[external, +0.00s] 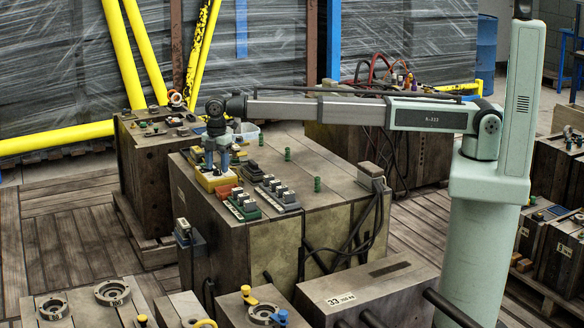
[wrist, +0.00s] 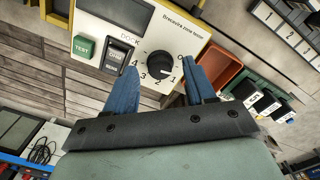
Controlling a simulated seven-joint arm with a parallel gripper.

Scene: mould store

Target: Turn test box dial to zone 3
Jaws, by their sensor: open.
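The test box (wrist: 112,20) has a cream face and yellow edge, with a dark display, a green TEST button (wrist: 84,47) and a black rocker switch. Its black round dial (wrist: 159,64) has zone marks 0 to 4 printed around it. The dial's pale pointer line seems to face the 1, but it is small. My gripper (wrist: 158,68) is open, its blue fingers on either side of the dial and apart from it in the picture.
An orange-red tray (wrist: 218,70) and a green connector block (wrist: 262,90) lie close to the right of the box. Several connector blocks and green posts stand on the large mould's top (external: 330,190). A dark mould block (external: 155,150) stands to the left.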

